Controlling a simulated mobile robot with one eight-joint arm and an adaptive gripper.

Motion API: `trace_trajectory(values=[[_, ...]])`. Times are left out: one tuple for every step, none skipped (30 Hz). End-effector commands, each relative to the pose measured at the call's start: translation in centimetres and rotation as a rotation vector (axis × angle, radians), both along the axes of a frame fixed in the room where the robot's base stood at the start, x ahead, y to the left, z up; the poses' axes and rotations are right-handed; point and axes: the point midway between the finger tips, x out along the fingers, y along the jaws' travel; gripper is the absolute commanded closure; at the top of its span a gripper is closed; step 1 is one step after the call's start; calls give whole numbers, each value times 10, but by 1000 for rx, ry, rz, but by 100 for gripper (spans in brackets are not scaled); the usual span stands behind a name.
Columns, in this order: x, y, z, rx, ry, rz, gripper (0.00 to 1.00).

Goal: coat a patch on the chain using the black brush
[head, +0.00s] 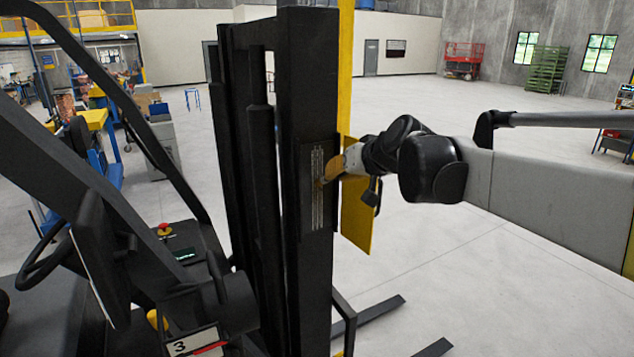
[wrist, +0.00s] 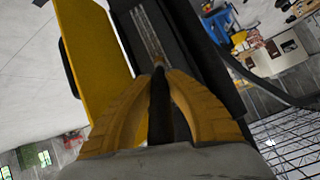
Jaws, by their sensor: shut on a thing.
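The chain (head: 317,200) is a narrow grey vertical strip on the black forklift mast. It also shows in the wrist view (wrist: 146,32), running away from the fingertips. My gripper (head: 330,174) has orange-yellow fingers and is beside the mast, its tips close to the chain. In the wrist view my gripper (wrist: 161,78) is shut on the black brush (wrist: 160,112), whose dark handle shows between the fingers. The brush's far end reaches toward the chain. I cannot tell whether its bristles touch the chain. In the head view the brush is mostly hidden by the fingers.
A yellow panel (head: 357,220) stands right behind my wrist, beside the mast (head: 305,80). The forklift's forks (head: 375,318) lie low on the floor. The forklift's cab frame and steering wheel (head: 45,245) are at the left. Open floor (head: 480,270) lies to the right.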

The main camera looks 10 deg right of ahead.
Motion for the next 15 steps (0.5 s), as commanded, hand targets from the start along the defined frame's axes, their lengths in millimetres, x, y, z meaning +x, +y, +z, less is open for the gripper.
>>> trace_trajectory(values=[[0, 0, 4, 0, -1, 0, 100], [0, 0, 7, 0, -1, 0, 100], [0, 0, 9, 0, -1, 0, 100], [0, 0, 10, 0, 0, 0, 100], [0, 0, 12, 0, -1, 0, 100], [1, 0, 12, 0, -1, 0, 100], [1, 0, 13, 0, -1, 0, 100], [1, 0, 13, 0, -1, 0, 100], [1, 0, 14, 0, -1, 0, 100], [0, 0, 15, 0, -1, 0, 100], [0, 0, 17, 0, -1, 0, 100], [0, 0, 19, 0, -1, 0, 100], [0, 0, 22, 0, -1, 0, 100], [0, 0, 25, 1, -1, -1, 100], [0, 0, 28, 1, -1, -1, 100]])
